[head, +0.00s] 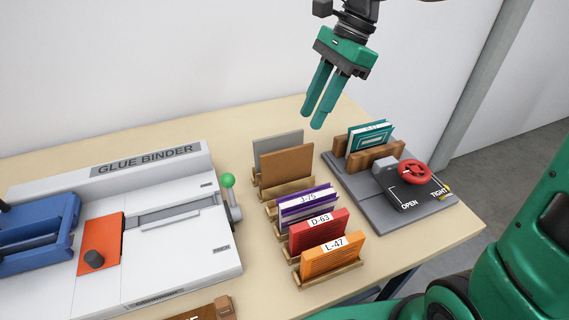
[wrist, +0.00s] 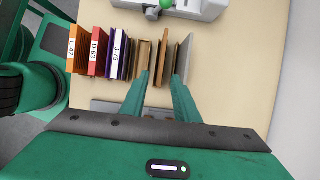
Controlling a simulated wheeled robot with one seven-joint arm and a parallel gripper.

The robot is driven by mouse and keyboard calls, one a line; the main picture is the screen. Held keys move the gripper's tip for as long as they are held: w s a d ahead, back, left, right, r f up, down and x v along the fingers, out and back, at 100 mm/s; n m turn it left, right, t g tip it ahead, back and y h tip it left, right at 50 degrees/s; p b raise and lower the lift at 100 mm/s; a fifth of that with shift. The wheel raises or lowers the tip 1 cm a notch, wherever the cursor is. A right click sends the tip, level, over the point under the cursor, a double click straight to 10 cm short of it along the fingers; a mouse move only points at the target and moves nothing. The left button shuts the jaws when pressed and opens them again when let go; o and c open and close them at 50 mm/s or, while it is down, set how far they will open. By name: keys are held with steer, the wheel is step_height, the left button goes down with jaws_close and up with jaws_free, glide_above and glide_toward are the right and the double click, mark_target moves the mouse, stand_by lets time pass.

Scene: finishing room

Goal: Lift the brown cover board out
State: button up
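The brown cover board (head: 287,166) stands upright in a wooden rack on the table, in front of a grey board (head: 279,142). In the wrist view the brown board (wrist: 163,52) appears between and beyond my fingertips, with the grey board (wrist: 185,52) to its right. My gripper (head: 312,119) is open and empty. In the head view it is above the table, up and to the right of the boards, and touches nothing. In the wrist view its two fingers (wrist: 160,76) point toward the racks.
Booklets J-75 (head: 308,204), D-63 (head: 318,231) and L-47 (head: 331,258) stand in racks in front of the boards. A clamp press (head: 420,215) with a red wheel and a teal booklet (head: 371,138) is at the right. The glue binder (head: 150,160) fills the left.

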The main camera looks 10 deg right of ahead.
mark_target(293, 148)
steer(key=shift+a+f, duration=0.35)
steer(key=shift+a, duration=0.05)
steer(key=x, duration=0.8)
steer(key=shift+a+f, duration=0.25)
steer(key=shift+a, duration=0.05)
steer(key=shift+a+f, duration=0.2)
steer(key=shift+f, duration=0.4)
steer(key=shift+f, duration=0.25)
steer(key=shift+c, duration=0.7)
jaws_close()
